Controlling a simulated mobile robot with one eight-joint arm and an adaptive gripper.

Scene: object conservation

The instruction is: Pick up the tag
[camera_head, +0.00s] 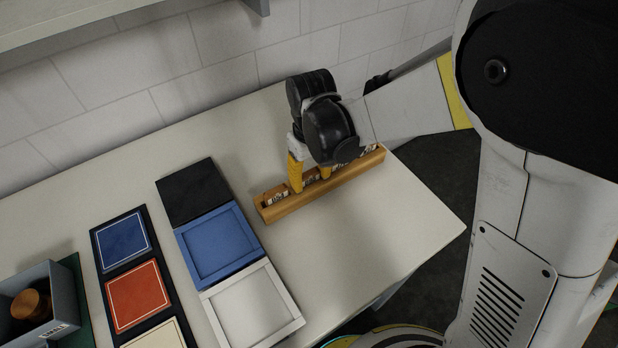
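A long narrow wooden holder (322,197) lies on the table towards the back wall. It has several small tags with dark and white markings in it. One tag (279,197) shows near its left end, and others show partly towards the right end. The black gripper body hides part of the holder, and whether a finger touches a tag cannot be told.
Black, blue (217,247) and white (251,309) square trays stand in a row left of the holder. Further left is a dark board with blue, red (138,296) and cream squares. A grey bin (43,303) holds a wooden object.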

